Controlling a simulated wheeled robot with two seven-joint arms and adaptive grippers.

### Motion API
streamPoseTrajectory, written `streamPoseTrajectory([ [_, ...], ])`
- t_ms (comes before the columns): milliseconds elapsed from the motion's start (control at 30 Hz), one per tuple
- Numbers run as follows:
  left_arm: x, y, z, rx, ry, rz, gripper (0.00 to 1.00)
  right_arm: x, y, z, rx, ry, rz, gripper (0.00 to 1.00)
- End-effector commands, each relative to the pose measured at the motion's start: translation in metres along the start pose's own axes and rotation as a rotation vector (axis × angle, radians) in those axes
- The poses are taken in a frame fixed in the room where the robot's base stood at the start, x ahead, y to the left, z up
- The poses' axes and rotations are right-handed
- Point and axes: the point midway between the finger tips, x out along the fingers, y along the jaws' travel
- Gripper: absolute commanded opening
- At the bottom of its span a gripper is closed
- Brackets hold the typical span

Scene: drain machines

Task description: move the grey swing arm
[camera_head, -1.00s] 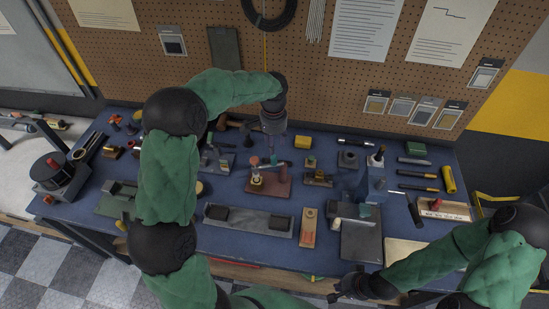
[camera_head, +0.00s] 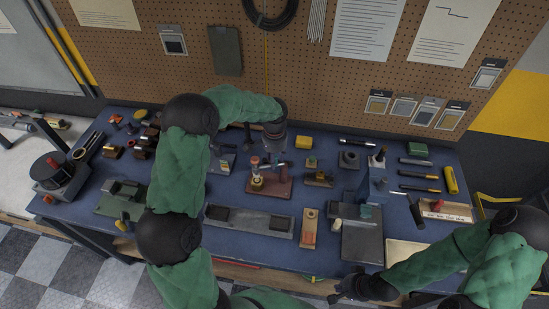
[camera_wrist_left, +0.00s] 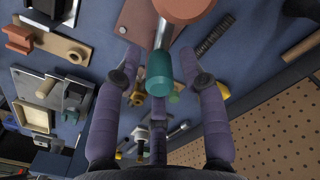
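The grey swing arm (camera_wrist_left: 161,47) appears to be the short grey rod with a teal end (camera_wrist_left: 160,74) in the left wrist view. It extends from under a red-brown round top (camera_wrist_left: 185,8). In the head view its fixture stands on a red-brown base plate (camera_head: 281,187) at mid-bench; the arm itself is small and partly hidden there. My left gripper (camera_head: 270,152) is just above and behind this fixture. In the left wrist view its fingers (camera_wrist_left: 160,55) are open on either side of the teal end, with visible gaps. My right gripper (camera_head: 343,289) is low at the bench's front edge; its fingers are unclear.
A long grey block (camera_head: 250,220) lies in front of the fixture. A wooden block (camera_head: 310,228) and a dark grey plate (camera_head: 362,241) are to its right. Small brass parts (camera_head: 318,177) are close by. A pegboard (camera_head: 310,70) rises behind the bench.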

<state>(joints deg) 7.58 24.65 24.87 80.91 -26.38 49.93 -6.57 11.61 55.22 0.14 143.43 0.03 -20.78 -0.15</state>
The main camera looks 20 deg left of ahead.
Motion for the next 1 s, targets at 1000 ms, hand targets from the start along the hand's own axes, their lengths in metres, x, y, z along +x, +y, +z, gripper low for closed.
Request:
streamPoseTrajectory([
  [1000,-0.001,-0.009,-0.012,0.383,0.001,0.0,0.0,-0.011,-0.004,0.0,0.0,0.0,0.0,0.0],
])
